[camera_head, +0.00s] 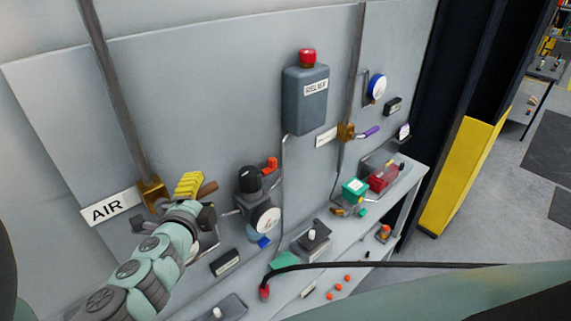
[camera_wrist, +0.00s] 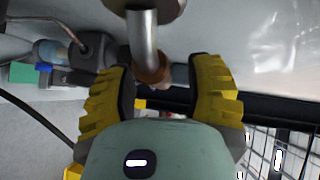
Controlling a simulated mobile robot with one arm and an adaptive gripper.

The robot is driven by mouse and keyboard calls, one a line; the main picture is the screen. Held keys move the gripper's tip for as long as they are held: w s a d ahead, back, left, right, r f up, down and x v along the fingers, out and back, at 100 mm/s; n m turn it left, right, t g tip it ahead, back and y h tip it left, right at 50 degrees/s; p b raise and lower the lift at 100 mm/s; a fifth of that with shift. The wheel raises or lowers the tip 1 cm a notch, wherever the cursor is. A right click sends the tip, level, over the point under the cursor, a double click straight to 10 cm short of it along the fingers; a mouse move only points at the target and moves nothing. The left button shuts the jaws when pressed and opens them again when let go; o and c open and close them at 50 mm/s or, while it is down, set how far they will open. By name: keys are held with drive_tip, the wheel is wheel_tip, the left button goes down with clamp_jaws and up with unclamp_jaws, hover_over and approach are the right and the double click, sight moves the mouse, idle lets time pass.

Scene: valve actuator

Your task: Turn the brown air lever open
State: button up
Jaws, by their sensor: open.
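The brown air lever (camera_head: 209,188) sticks out to the right of my gripper in the head view, beside the brass valve body (camera_head: 153,193) next to the AIR sign (camera_head: 111,208). My gripper (camera_head: 190,185), with yellow ribbed fingers, is at the lever and hides most of it. In the wrist view my gripper (camera_wrist: 168,92) is open. A brown part (camera_wrist: 150,68), which looks like the lever, shows between the two fingers at the end of a grey metal rod (camera_wrist: 143,35). I cannot tell whether either finger touches it.
A pipe (camera_head: 120,90) runs up the wall from the brass valve. A regulator with a round gauge (camera_head: 265,219) stands close to the right of my gripper. A grey RELAY box (camera_head: 305,100) is higher on the wall. A shelf (camera_head: 340,232) with several small parts runs below.

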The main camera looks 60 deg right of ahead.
drive_tip(key=shift+w+d+f, duration=0.1)
drive_tip(key=shift+w+d, duration=0.1)
drive_tip(key=shift+d, duration=0.25)
drive_tip(key=shift+a, duration=0.1)
clamp_jaws()
